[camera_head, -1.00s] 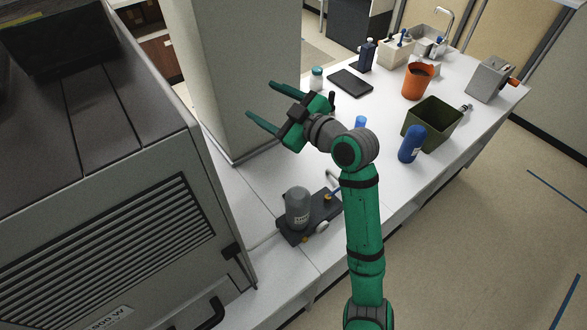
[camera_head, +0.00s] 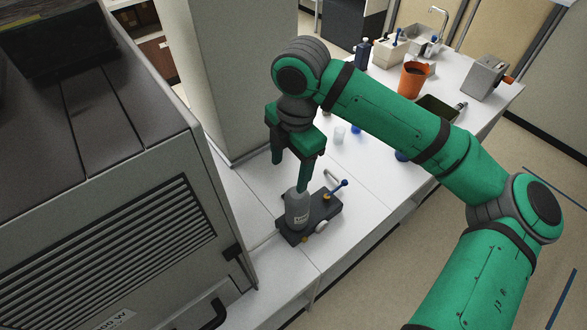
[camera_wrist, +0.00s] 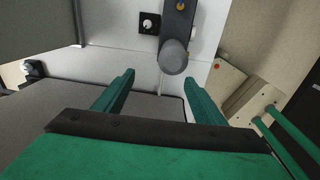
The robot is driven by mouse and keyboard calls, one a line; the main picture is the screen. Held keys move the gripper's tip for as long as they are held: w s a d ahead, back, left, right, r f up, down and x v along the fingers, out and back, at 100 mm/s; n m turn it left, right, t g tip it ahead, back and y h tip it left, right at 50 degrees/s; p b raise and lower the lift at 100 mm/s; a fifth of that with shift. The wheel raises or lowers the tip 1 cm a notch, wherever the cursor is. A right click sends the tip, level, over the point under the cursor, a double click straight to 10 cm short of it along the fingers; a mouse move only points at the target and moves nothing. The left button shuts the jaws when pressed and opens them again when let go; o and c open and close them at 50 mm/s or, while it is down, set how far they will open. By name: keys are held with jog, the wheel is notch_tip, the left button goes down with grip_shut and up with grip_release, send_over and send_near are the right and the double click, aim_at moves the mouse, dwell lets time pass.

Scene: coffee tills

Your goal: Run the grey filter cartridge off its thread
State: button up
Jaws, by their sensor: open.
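The grey filter cartridge (camera_head: 297,212), a bottle-shaped cylinder with a pale label, stands upright on a dark base block (camera_head: 325,217) on the white counter. The base has a blue-tipped lever (camera_head: 341,185) and a small yellow fitting. My gripper (camera_head: 290,176) is open, fingers pointing down, just above and behind the cartridge's top; one fingertip overlaps it in the head view. In the wrist view the cartridge's rounded top (camera_wrist: 173,57) lies just beyond the open fingertips (camera_wrist: 158,76), nearer the right one. Nothing is between the fingers. The thread is hidden.
A large grey machine (camera_head: 120,200) stands close on the left, and a grey pillar (camera_head: 225,80) behind. Farther along the counter are an orange cup (camera_head: 413,80), a grey box (camera_head: 486,78) and a green bin partly behind my arm. The counter's front edge is right of the base.

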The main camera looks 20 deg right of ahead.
jog(key=shift+s+d+g+h, duration=0.3)
jog(key=shift+s+d+h, duration=0.1)
jog(key=shift+s+d, duration=0.3)
jog(key=shift+f, duration=0.15)
notch_tip(320, 180, down, 9)
jog(key=shift+r, duration=0.1)
jog(key=shift+c, duration=0.3)
jog(key=shift+r, duration=0.1)
jog(key=c, duration=0.8)
jog(key=n, duration=0.4)
jog(key=shift+c, duration=0.2)
jog(key=n, duration=1)
jog(key=shift+n, duration=0.3)
jog(key=n, duration=0.6)
jog(key=o, duration=0.9)
